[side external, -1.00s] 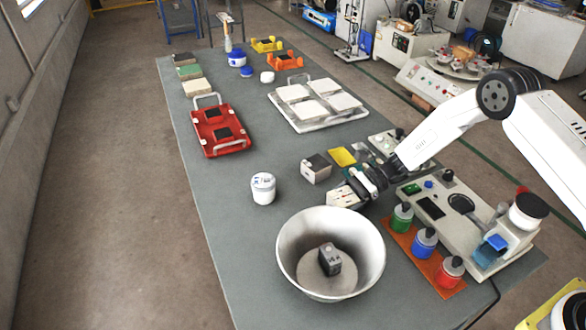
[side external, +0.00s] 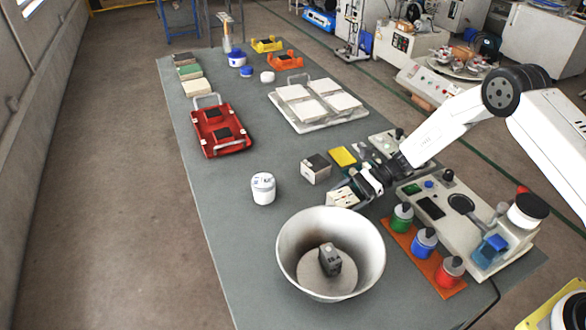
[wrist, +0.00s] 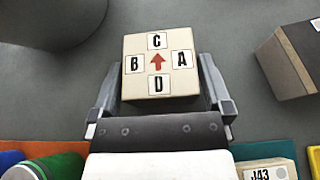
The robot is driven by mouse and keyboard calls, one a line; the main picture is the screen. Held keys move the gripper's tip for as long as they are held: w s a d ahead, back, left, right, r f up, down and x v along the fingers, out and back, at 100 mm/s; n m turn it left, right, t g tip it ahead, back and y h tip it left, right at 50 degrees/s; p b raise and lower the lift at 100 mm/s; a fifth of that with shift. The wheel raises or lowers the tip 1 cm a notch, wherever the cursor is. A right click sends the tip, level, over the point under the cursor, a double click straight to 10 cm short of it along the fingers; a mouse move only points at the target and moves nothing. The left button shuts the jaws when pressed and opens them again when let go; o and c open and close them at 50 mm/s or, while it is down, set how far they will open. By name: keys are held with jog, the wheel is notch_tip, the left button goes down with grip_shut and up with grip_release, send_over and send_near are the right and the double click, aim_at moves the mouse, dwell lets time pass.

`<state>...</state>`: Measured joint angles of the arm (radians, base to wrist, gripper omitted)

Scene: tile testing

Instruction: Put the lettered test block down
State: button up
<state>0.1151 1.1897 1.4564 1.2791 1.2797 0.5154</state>
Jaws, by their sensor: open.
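The lettered test block (wrist: 135,82) is cream, with A, B, C and D labels around a red arrow on its top face. In the side view the block (side external: 341,198) sits on the grey table between the metal bowl and a dark-topped block. My gripper (wrist: 160,78) is open, with one finger on each side of the block's near part. A gap shows beside the fingers. In the side view my gripper (side external: 358,192) is low at the block's right side, and its fingers are partly hidden.
The metal bowl (side external: 290,250) holds a dark block and stands close in front. A dark-topped block (side external: 316,172) is just behind, and a white jar (side external: 263,190) stands to the left. Coloured bottles (side external: 424,243) and a control panel (side external: 485,225) crowd the right. Bare table lies around the jar.

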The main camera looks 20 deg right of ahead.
jog(key=v, duration=1)
jog(key=shift+d+r, duration=0.1)
jog(key=shift+d, duration=0.25)
